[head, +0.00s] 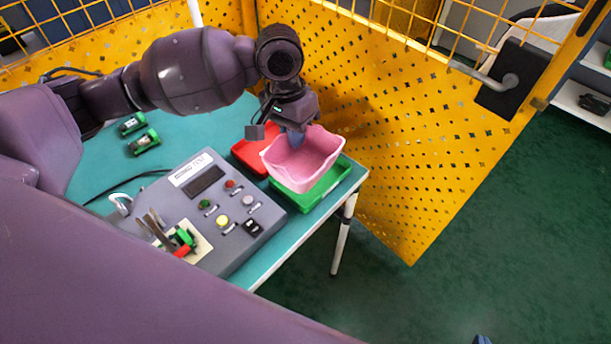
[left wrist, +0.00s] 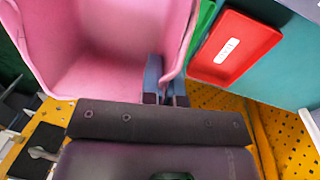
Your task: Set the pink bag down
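The pink bag (head: 303,162) is an open-topped, box-like container with a pale rim. In the head view it is over the green tray (head: 322,190); I cannot tell whether it touches the tray. My left gripper (head: 296,138) is at the bag's far rim. In the left wrist view the bag (left wrist: 105,50) fills the upper left, and the blue fingers of my left gripper (left wrist: 166,88) are on either side of its wall, shut on it. A small blue tip at the bottom edge of the head view looks like my right gripper (head: 482,340); the rest is out of view.
A red tray (head: 247,146) lies beside the green one at the teal table's (head: 266,262) right end. A grey control box (head: 217,222) with buttons stands in front. Two green items (head: 144,141) lie at the left. A yellow perforated panel (head: 400,150) stands close behind and right.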

